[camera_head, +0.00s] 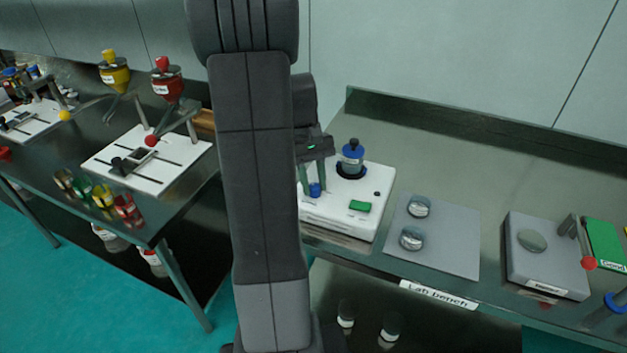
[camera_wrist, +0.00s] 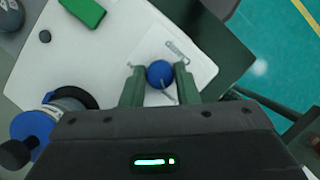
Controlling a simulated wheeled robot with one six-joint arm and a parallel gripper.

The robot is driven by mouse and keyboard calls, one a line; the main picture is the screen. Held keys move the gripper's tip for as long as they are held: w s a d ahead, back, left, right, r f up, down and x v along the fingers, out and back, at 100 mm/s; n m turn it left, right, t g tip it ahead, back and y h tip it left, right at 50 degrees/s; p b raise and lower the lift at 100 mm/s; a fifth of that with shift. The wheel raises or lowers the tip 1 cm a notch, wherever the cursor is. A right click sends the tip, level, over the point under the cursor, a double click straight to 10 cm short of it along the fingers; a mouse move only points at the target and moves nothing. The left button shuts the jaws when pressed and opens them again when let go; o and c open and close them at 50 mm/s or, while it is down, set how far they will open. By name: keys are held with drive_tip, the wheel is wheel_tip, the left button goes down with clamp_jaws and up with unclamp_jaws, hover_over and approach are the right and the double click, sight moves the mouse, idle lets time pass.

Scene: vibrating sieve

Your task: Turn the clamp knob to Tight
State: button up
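The clamp knob (camera_wrist: 159,74) is a small blue knob on the white sieve base, with a thin pale pointer beside it. It also shows in the head view (camera_head: 315,190), below my gripper (camera_head: 317,178). In the wrist view my gripper (camera_wrist: 159,80) has its two green fingers on either side of the knob, with a narrow gap visible to each. The white sieve base (camera_head: 340,218) carries a green button (camera_head: 360,206) and a blue-topped container (camera_head: 352,157) in a dark holder. Small markings near the knob (camera_wrist: 177,50) are too blurred to read.
A grey plate (camera_head: 440,240) with two round glass dishes lies right of the sieve. Farther right is a grey device (camera_head: 545,270) with a red-ended lever. A left table holds a white stand (camera_head: 150,165) with funnels and several coloured jars. My arm hides the middle.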

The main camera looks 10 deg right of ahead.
drive_tip(key=shift+r+m+p, duration=0.1)
drive_tip(key=shift+m+p, duration=0.2)
drive_tip(key=shift+m, duration=0.1)
drive_tip(key=shift+d+m+y+p, duration=0.1)
drive_tip(key=shift+m+y+p, duration=0.3)
drive_tip(key=shift+m, duration=0.2)
drive_tip(key=m+y+p, duration=0.1)
drive_tip(key=m, duration=0.2)
drive_tip(key=shift+p, duration=0.35)
drive_tip(key=m+y+p, duration=0.1)
drive_tip(key=m, duration=0.2)
drive_tip(key=m+t+y+p, duration=0.1)
drive_tip(key=m, duration=0.2)
drive_tip(key=shift+d+m+t, duration=0.2)
drive_tip(key=shift+m+t, duration=0.1)
drive_tip(key=shift+m, duration=0.1)
drive_tip(key=m, duration=0.2)
drive_tip(key=m+t+y+p, duration=0.1)
drive_tip(key=m, duration=0.1)
drive_tip(key=m+t, duration=0.1)
drive_tip(key=m, duration=0.1)
drive_tip(key=shift+s+d, duration=0.1)
drive_tip(key=shift+s, duration=0.15)
drive_tip(key=m+t+p, duration=0.1)
drive_tip(key=m+t, duration=0.1)
drive_tip(key=m, duration=0.4)
drive_tip(key=shift+s+p, duration=0.1)
drive_tip(key=shift+p, duration=0.25)
drive_tip(key=shift+t, duration=0.3)
drive_tip(key=o, duration=1)
